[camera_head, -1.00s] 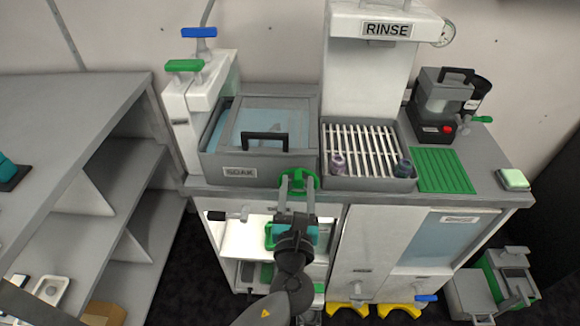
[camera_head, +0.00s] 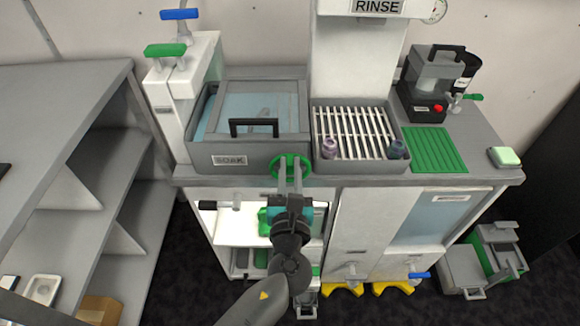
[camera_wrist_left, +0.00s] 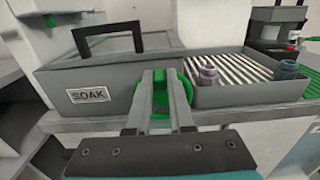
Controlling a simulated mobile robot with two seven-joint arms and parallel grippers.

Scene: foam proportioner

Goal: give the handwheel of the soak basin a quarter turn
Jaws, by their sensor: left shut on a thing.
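The soak basin (camera_head: 200,155) is a grey box with a lid, a black handle and a SOAK label. It stands at the left of the counter. Its green handwheel (camera_head: 281,158) is at the front right corner of the basin, and it also shows in the left wrist view (camera_wrist_left: 186,88). My left gripper (camera_head: 290,170) reaches up from below and is shut on the handwheel. In the left wrist view, the two fingers (camera_wrist_left: 159,92) lie over the wheel and hide part of it. My right gripper is not in view.
Right of the basin is the rinse rack (camera_head: 352,130) with two small bottles on it. A green ribbed mat (camera_head: 435,150) and a black machine (camera_head: 432,85) are farther right. Grey shelving (camera_head: 75,120) stands at the left.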

